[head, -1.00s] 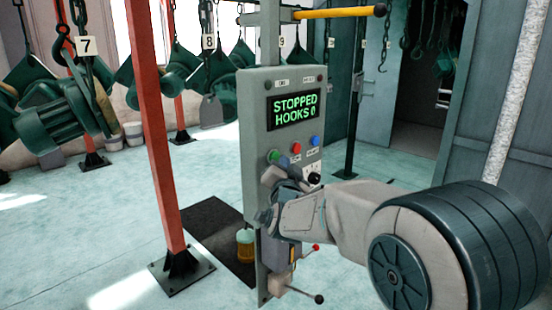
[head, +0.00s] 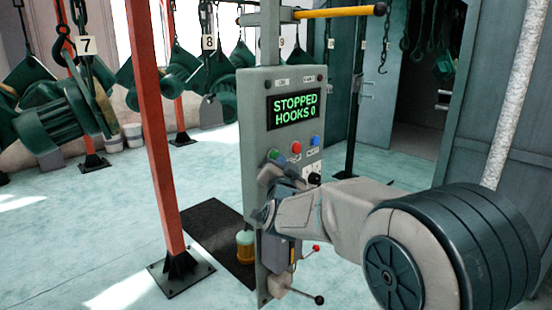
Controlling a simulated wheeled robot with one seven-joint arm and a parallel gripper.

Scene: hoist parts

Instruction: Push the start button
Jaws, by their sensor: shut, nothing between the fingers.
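The grey control panel (head: 254,125) stands upright near the middle of the head view. Its screen (head: 294,109) reads "STOPPED HOOKS 0" in green letters. A red button (head: 296,147) and a blue button (head: 315,140) sit in a row below the screen. The green button at the left end of that row is mostly hidden behind my fingertips. My gripper (head: 277,158) is shut and empty, with its tips over the green button's place. I cannot tell whether the tips touch the button.
A black knob (head: 314,179) sits on the panel's lower right, close to my wrist. A red post (head: 150,130) stands left. A yellow bar (head: 335,12) crosses above. Green parts hang behind.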

